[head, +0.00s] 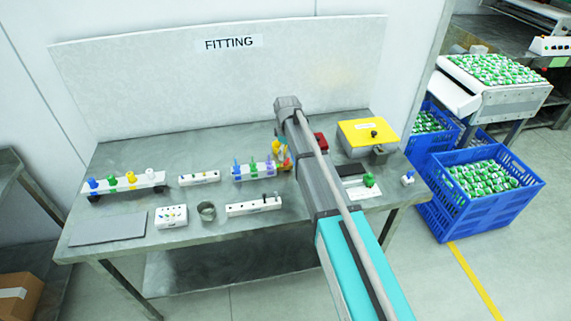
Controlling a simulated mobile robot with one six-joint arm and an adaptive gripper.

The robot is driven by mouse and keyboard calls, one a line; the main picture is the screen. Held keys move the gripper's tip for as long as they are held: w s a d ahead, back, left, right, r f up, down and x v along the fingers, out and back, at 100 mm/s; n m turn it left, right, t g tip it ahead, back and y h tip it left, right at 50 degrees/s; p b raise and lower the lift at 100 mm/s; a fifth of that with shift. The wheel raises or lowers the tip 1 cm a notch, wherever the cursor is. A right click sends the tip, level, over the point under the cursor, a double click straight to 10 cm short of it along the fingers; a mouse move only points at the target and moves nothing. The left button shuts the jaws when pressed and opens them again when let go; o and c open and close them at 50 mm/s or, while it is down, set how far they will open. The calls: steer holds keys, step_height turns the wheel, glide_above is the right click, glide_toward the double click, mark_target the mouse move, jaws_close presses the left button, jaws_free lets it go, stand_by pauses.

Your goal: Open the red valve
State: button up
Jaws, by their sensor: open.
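A white manifold (123,183) on the left of the bench carries a row of coloured valves: blue (92,183), green (112,181), yellow (131,177) and a pale one (150,173). I see no red handle on this row. A red object (321,141) shows just right of my arm, partly hidden by it; I cannot tell whether it is the red valve. A yellow and orange-red cluster (277,150) shows left of my arm, also partly covered. My arm crosses the bench from the lower right. My gripper's fingers are not visible.
The grey bench (180,255) also holds a rack of coloured pieces (253,172), white blocks (171,216), a ring (207,211), a yellow-topped box (361,132) and a green knob (369,179). Blue crates (460,212) stand right. Bare bench shows at the back left.

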mark_target(287, 160)
steer(key=shift+f+b, duration=1.6)
steer(key=shift+f, duration=0.25)
steer(key=shift+c, duration=0.3)
